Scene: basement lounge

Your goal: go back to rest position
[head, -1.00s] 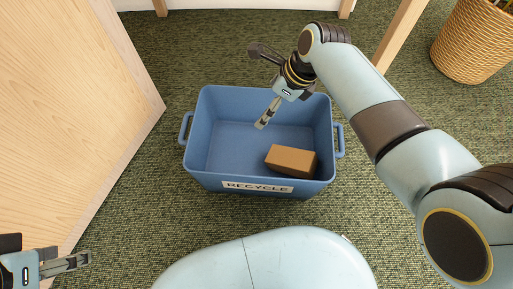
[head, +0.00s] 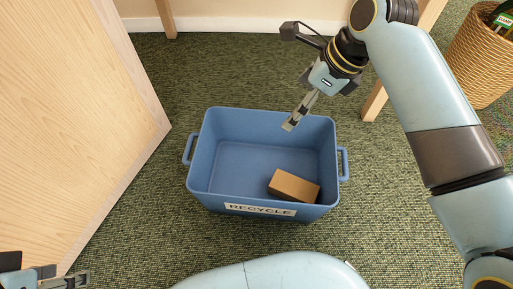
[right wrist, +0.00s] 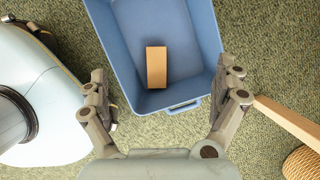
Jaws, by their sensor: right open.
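My right gripper (head: 291,125) is above the back right rim of a blue bin in the head view. Its fingers are spread wide and empty in the right wrist view (right wrist: 165,98). The blue bin (head: 228,148) stands on the carpet with a "RECYCLE" label on its front. A brown box (head: 293,186) lies inside it at the front right; the box also shows in the right wrist view (right wrist: 156,67). My left gripper (head: 82,279) is at the bottom left edge of the head view, only partly in view, so its jaw opening is unclear.
A light wooden panel (head: 75,110) stands to the left of the bin. A wicker basket (head: 478,62) is at the top right, near a wooden leg (head: 376,101).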

